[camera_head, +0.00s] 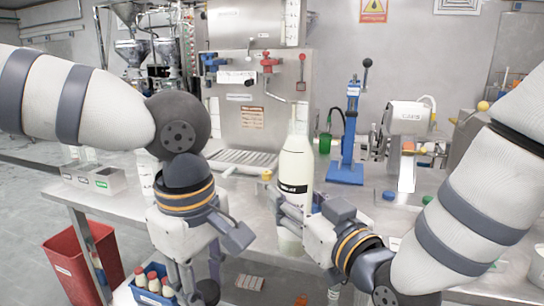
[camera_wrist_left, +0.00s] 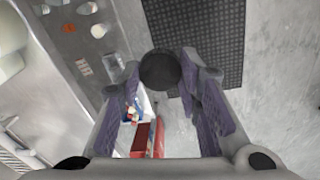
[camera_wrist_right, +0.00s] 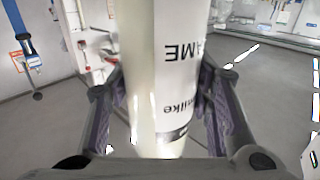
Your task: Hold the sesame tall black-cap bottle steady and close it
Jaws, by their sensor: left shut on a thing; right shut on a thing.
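The tall white bottle (camera_head: 296,165) with a black label band stands upright over the table's front edge area, its narrow neck without a cap. Lettering ending in "AME" shows on the bottle in the right wrist view (camera_wrist_right: 170,60). My right gripper (camera_head: 291,212) is shut around the lower body of the bottle. A round black cap (camera_wrist_left: 160,70) sits between the fingertips of my left gripper (camera_wrist_left: 160,72), which is shut on it. In the head view my left gripper (camera_head: 193,283) points down, left of the bottle and lower than its neck.
A metal table (camera_head: 250,205) carries a blue stand (camera_head: 346,165), a white machine (camera_head: 408,120) and a blue cap (camera_head: 388,196). A red bin (camera_head: 75,268) stands on the floor at left. A blue crate (camera_head: 148,296) with red-capped bottles is below my left gripper.

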